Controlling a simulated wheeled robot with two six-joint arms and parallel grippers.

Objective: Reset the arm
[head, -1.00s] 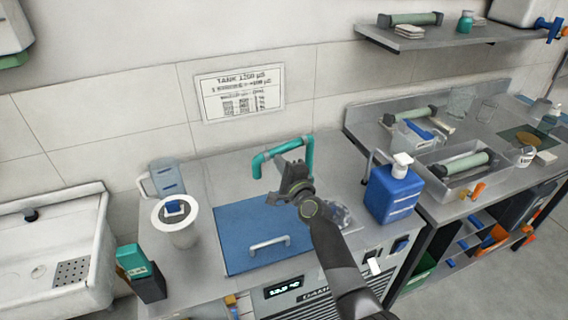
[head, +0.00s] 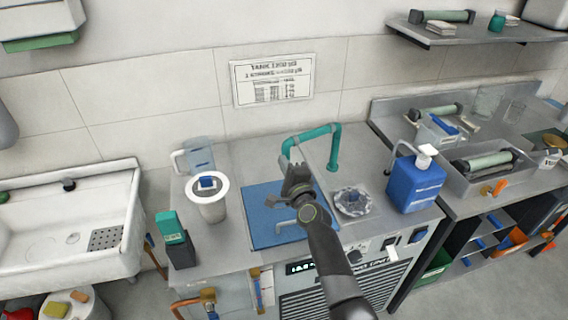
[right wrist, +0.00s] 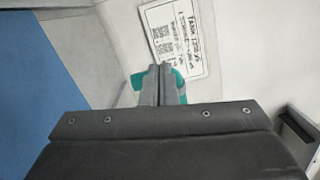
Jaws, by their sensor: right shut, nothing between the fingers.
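My right gripper (head: 297,172) is shut and empty. In the head view it is held in front of the teal pipe (head: 334,150) and appears over the blue lid (head: 262,219) of the steel counter unit. The arm hides part of the lid and its handle. In the right wrist view the closed fingers (right wrist: 158,88) point toward the wall, with the teal pipe (right wrist: 180,78) behind them and the printed sign (right wrist: 182,38) beyond. My left gripper is not in view.
A white-rimmed pot (head: 209,203), a clear jug (head: 199,155) and a teal-topped dark box (head: 175,240) stand left of the lid. A blue bottle (head: 415,184) stands to the right, near a round strainer (head: 353,201). A white sink (head: 75,218) is at far left.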

